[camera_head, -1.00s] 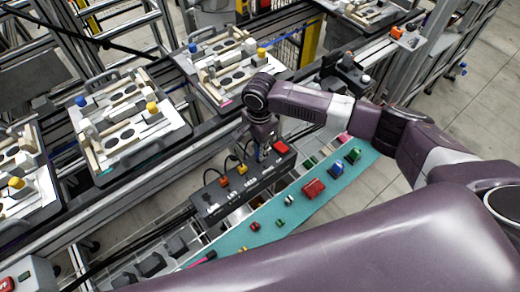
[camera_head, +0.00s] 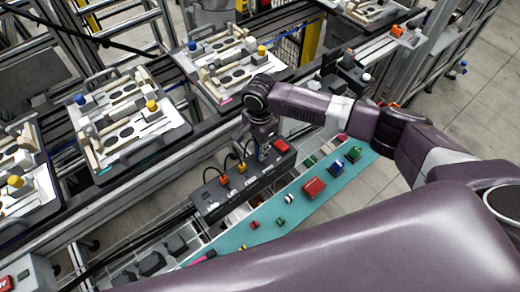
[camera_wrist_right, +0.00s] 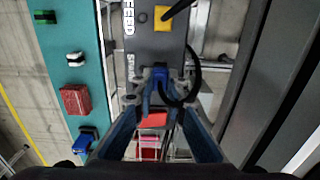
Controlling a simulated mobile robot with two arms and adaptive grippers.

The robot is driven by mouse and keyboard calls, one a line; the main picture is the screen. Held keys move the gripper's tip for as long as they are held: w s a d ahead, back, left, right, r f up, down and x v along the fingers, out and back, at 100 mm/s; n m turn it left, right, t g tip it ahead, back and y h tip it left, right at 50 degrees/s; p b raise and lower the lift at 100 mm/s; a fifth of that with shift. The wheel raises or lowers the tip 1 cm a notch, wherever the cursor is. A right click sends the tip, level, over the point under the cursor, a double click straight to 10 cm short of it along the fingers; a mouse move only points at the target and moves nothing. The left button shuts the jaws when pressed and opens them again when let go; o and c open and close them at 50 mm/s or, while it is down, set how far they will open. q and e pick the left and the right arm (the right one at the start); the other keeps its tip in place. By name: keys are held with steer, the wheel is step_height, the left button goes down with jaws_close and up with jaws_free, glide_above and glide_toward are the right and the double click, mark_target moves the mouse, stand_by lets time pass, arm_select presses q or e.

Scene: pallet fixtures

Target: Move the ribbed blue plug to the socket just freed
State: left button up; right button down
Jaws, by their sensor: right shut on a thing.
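My right gripper (camera_head: 263,152) points down over the far right part of the dark socket box (camera_head: 216,196). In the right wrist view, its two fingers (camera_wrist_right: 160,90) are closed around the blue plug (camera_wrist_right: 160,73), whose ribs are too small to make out. A black cable curves beside the plug. The plug is at the box's surface; I cannot tell whether it is seated or just above. A yellow plug (camera_wrist_right: 168,18) is on the box, also in the head view (camera_head: 242,168), with an orange-red plug (camera_head: 224,181) beside it. The sockets under my gripper are hidden. My left gripper is not in view.
A teal strip (camera_head: 240,236) beside the box carries a red block (camera_head: 314,187), a blue block (camera_head: 336,168), a green block (camera_head: 353,153) and small parts. A red part (camera_head: 281,146) is at the box's far end. Trays with wooden fixtures (camera_head: 128,120) stand left.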

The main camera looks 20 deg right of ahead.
steer(key=shift+f, duration=0.45)
stand_by(0.4)
steer(key=c, duration=1.8)
jaws_free()
steer(key=shift+c, duration=0.2)
steer(key=shift+r, duration=0.15)
step_height(320, 180, up, 12)
